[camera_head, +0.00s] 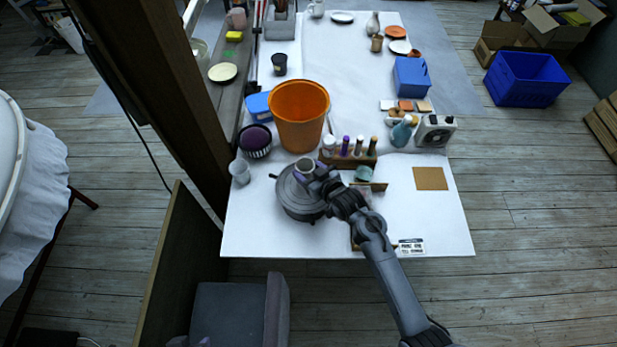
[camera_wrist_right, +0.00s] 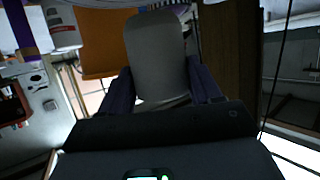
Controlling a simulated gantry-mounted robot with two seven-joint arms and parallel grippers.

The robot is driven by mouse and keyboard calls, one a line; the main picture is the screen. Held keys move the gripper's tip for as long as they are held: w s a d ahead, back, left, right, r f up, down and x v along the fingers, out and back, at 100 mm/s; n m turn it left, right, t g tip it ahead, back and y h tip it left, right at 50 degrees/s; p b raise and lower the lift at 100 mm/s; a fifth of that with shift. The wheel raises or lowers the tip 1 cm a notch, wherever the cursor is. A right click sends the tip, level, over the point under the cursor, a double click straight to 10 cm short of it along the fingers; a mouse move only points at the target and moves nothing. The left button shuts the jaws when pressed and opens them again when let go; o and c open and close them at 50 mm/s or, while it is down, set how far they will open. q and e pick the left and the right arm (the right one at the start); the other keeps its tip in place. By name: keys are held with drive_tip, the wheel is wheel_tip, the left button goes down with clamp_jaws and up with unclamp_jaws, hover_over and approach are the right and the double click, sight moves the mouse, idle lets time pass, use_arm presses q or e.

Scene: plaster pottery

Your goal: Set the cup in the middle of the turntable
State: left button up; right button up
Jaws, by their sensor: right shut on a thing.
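The pale grey cup (camera_head: 304,164) shows over the far part of the round grey turntable (camera_head: 296,205). I cannot tell whether it touches the turntable's top. My right gripper (camera_head: 314,174) reaches in from the lower right and is shut on the cup. In the right wrist view the cup (camera_wrist_right: 156,55) stands between the two dark fingers of my right gripper (camera_wrist_right: 163,92), and its lower part is hidden by the gripper body. My left gripper is not in view.
A large orange bucket (camera_head: 298,118) stands just behind the turntable. A wooden rack of bottles (camera_head: 350,157) is close on the right, and a translucent cup (camera_head: 240,171) is on the left. The table's (camera_head: 255,240) near left part is clear.

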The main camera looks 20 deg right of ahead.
drive_tip(key=shift+f, duration=1.95)
drive_tip(key=shift+f, duration=0.15)
drive_tip(key=shift+f+b, duration=0.25)
drive_tip(key=shift+b, duration=0.05)
drive_tip(key=o, duration=1.2)
drive_tip(key=shift+c, duration=0.2)
